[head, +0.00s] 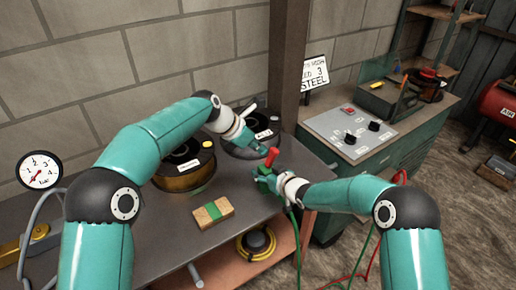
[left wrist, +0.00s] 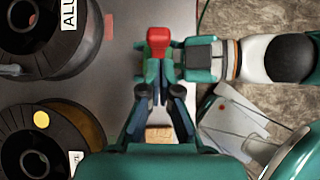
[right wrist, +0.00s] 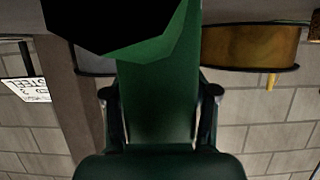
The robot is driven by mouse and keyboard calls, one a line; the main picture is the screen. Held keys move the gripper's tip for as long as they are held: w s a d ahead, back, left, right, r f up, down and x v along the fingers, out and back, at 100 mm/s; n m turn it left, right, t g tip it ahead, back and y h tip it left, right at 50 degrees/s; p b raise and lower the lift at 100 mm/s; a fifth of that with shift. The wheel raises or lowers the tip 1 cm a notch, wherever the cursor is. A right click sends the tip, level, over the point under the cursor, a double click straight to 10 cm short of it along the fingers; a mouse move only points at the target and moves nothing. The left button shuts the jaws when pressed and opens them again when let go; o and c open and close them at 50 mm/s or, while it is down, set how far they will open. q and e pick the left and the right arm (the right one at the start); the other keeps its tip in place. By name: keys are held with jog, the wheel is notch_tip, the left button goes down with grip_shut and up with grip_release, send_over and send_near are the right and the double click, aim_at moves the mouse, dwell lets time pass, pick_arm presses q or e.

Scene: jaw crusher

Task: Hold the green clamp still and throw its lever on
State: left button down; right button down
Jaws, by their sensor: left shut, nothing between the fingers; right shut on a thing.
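The green clamp (head: 264,177) is held at the front right corner of the bench, with its red lever (head: 272,157) sticking up. The lever also shows in the left wrist view (left wrist: 158,38). My right gripper (head: 274,181) is shut on the clamp, whose green body (right wrist: 158,95) fills the space between its fingers in the right wrist view. My left gripper (head: 266,150) is shut and empty, just behind and left of the lever. In the left wrist view its fingertips (left wrist: 160,92) are below the red lever; I cannot tell whether they touch it.
Two wire spools, one amber (head: 184,168) and one dark (head: 250,138), stand on the bench (head: 130,232) behind. A wooden block with a green band (head: 212,213) lies in front. A grey control panel (head: 350,130) stands on the right cabinet. A green cable (head: 297,240) hangs below the clamp.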

pick_arm(q)
jog(key=shift+a, duration=0.1)
pick_arm(e)
jog(key=shift+s+f, duration=0.1)
jog(key=shift+f, duration=0.05)
pick_arm(q)
notch_tip(320, 180, up, 11)
jog(key=s+a, duration=0.1)
jog(key=shift+a+r, duration=0.2)
dwell(0.4)
pick_arm(e)
jog(key=shift+c, duration=1.2)
grip_release()
